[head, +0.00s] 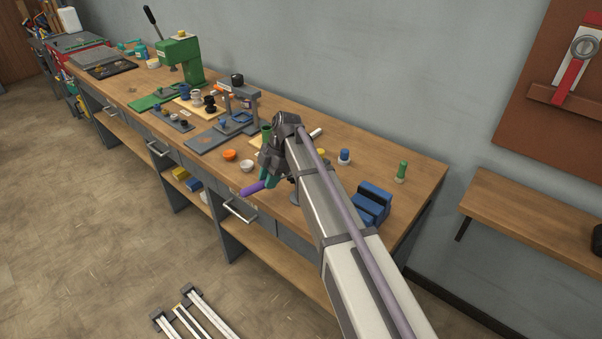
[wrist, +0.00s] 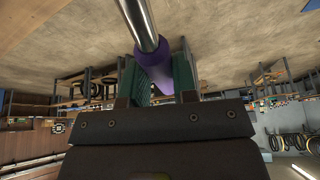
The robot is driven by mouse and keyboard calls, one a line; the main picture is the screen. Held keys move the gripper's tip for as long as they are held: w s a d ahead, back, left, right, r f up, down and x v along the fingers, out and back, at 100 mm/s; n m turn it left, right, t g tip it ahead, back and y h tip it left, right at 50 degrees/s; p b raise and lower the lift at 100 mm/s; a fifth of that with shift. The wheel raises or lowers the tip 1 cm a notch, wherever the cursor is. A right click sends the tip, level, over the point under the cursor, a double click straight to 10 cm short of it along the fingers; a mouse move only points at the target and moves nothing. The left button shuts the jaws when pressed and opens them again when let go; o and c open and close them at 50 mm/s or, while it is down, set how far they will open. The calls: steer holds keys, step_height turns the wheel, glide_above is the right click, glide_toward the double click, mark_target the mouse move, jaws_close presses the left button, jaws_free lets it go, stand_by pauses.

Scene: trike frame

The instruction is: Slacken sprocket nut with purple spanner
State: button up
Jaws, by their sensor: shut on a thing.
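The purple spanner (head: 250,189) is in my gripper (head: 268,178), over the front edge of the workbench. Its purple grip points left and down in the head view. In the wrist view, my gripper's teal fingers (wrist: 168,78) close on the purple grip, and the spanner's shiny metal shaft (wrist: 142,22) runs up out of the top of the picture. The spanner's working end is not visible. I cannot make out the sprocket nut in either view.
Metal rails (head: 192,315) lie low in front.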

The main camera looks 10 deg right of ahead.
jaws_close()
steer(key=shift+r+p, duration=3.6)
steer(key=shift+f, duration=0.1)
step_height(320, 180, down, 5)
steer(key=b, duration=0.5)
steer(key=shift+w+a, duration=0.1)
steer(key=shift+w, duration=0.05)
steer(key=shift+f+b, duration=1)
steer(key=shift+b, duration=0.1)
steer(key=shift+o, duration=1.8)
jaws_free()
jaws_close()
